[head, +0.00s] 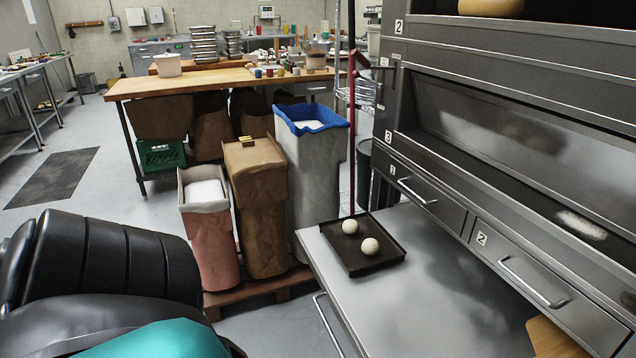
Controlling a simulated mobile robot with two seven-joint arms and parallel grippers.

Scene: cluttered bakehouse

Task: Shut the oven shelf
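The oven (520,120) is a steel deck oven on the right. A flat steel shelf (450,300) sticks out from below its drawers toward the left and is pulled out. A bar handle (326,325) runs along the shelf's left edge. A dark tray (372,264) with two pale dough balls (359,237) rests on the shelf's far end. My black and teal arm parts fill the lower left. Neither of my grippers is in view. The near end of the shelf is cut off by the picture's bottom edge.
Sacks (258,205) and a blue-lined bin (312,165) stand on a wooden pallet (262,294) just left of the shelf. A wooden board (553,338) lies at the bottom right. A wood-topped table (225,82) stands behind. Grey floor (120,205) is open at left.

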